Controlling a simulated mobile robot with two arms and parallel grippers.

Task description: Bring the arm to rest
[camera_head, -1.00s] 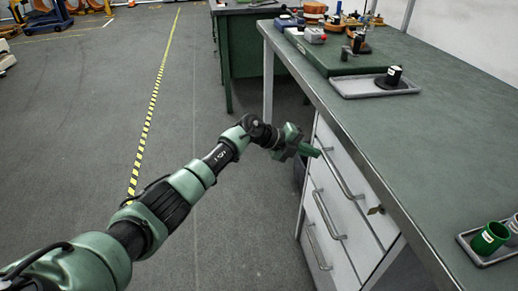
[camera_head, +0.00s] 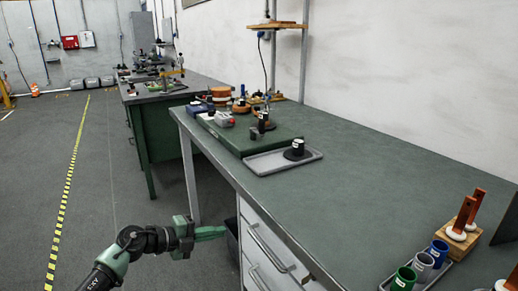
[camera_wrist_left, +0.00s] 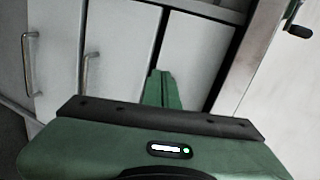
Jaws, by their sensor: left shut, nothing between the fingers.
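My left gripper (camera_head: 222,231) shows at the lower middle of the head view, low beside the front of the workbench (camera_head: 350,200). Its fingers are shut with nothing between them and point right, toward the drawers (camera_head: 272,248). The left wrist view also shows the shut green fingers (camera_wrist_left: 162,90) in front of the white drawer fronts with metal handles. I cannot tell whether the fingertips touch the drawer unit. My right gripper is not in view.
On the bench stand a grey tray (camera_head: 262,167) with a black cylinder, a green board (camera_head: 228,139) with parts, and coloured cups (camera_head: 403,279) at the lower right. A second bench (camera_head: 155,97) stands behind. Open floor lies left, with a yellow-black floor stripe (camera_head: 64,205).

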